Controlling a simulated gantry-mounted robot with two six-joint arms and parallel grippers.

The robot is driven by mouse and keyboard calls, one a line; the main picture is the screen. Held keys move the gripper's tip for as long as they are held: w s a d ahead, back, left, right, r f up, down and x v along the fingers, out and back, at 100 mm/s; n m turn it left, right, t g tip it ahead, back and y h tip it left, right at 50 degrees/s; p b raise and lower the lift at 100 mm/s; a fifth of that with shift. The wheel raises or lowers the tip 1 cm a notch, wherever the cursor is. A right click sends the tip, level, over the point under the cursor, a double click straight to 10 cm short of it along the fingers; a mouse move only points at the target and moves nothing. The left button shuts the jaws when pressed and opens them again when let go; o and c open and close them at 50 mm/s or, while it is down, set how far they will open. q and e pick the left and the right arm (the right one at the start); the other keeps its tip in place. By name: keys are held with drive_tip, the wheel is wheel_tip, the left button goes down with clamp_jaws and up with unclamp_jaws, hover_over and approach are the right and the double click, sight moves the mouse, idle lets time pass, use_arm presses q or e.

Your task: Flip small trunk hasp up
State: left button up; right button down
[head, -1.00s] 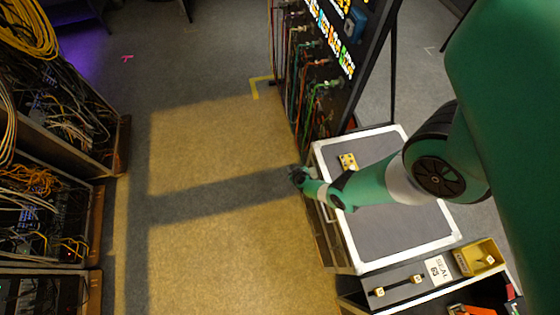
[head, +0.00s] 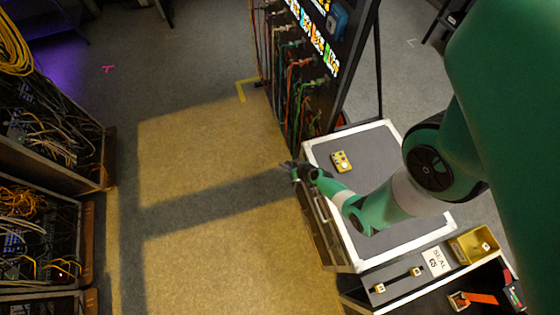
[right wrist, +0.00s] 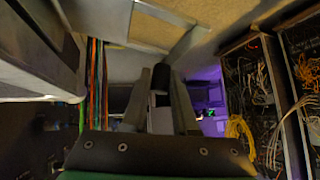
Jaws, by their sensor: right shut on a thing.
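The trunk (head: 385,243) is a case with a grey top and pale metal edging, at the right in the head view. My right gripper (head: 290,169) is at the trunk's left side, near its far left corner, with the arm reaching across the lid. In the right wrist view the fingers (right wrist: 160,92) are closed around a small dark piece, apparently the hasp (right wrist: 160,78). The fingers and the poor light hide most of it, so its exact angle is unclear. My left gripper is not in view.
A yellow block (head: 341,161) lies on the trunk lid. A cable panel (head: 315,70) stands just behind the trunk. A yellow bin (head: 474,245) and a seal card (head: 436,262) are at the near right. Cable racks (head: 45,150) line the left; the floor between is clear.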

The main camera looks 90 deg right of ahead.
drive_tip(key=shift+d+r, duration=0.1)
drive_tip(key=c, duration=0.7)
unclamp_jaws()
drive_tip(key=p+v, duration=0.2)
drive_tip(key=v, duration=0.3)
drive_tip(key=p+v, duration=0.1)
drive_tip(key=v, duration=0.5)
drive_tip(key=shift+s+r, duration=0.15)
drive_tip(key=shift+r, duration=0.05)
